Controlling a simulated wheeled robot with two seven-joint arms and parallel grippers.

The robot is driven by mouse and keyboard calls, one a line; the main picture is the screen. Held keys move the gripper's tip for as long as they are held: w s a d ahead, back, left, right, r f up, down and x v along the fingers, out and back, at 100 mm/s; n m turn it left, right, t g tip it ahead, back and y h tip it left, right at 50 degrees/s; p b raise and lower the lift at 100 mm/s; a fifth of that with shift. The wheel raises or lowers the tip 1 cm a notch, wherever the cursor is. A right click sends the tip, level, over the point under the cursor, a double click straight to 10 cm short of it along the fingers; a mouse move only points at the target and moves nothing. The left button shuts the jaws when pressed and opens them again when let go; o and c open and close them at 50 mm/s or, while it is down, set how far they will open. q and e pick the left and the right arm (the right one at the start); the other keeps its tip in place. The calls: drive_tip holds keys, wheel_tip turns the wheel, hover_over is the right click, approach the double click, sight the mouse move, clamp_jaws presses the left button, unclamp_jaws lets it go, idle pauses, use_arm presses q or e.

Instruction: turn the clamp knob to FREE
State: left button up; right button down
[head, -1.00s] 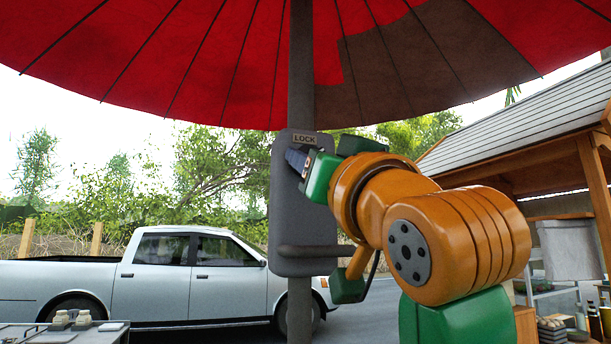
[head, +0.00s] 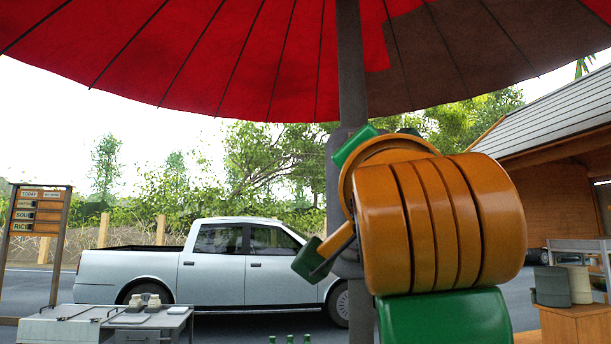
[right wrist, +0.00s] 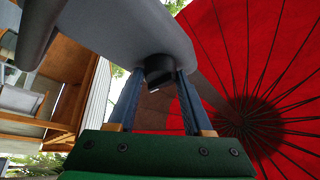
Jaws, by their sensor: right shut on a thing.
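The grey clamp plate (head: 335,195) is fixed on the dark umbrella pole (head: 352,70). My right arm covers most of it in the head view, including its label and knob. In the right wrist view the plate's grey underside (right wrist: 135,30) is close above, and the short dark clamp knob (right wrist: 159,70) sticks out of it. My right gripper (right wrist: 160,84) is shut on the knob, with one blue-grey finger on each side. A small pale mark shows on the knob, too small to read. In the head view the fingers are hidden. My left gripper is in neither current view.
The red umbrella canopy (head: 220,60) spreads overhead. A grey bar (right wrist: 35,30) juts out near the gripper. A silver pickup (head: 215,265), a menu board (head: 38,225) and a grey cart (head: 70,325) stand left. A wooden stall (head: 560,170) stands right.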

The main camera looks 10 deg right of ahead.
idle(0.5)
drive_tip(key=shift+c, duration=1.6)
unclamp_jaws()
drive_tip(key=shift+s, duration=0.2)
drive_tip(key=b+v, duration=0.4)
drive_tip(key=v, duration=0.3)
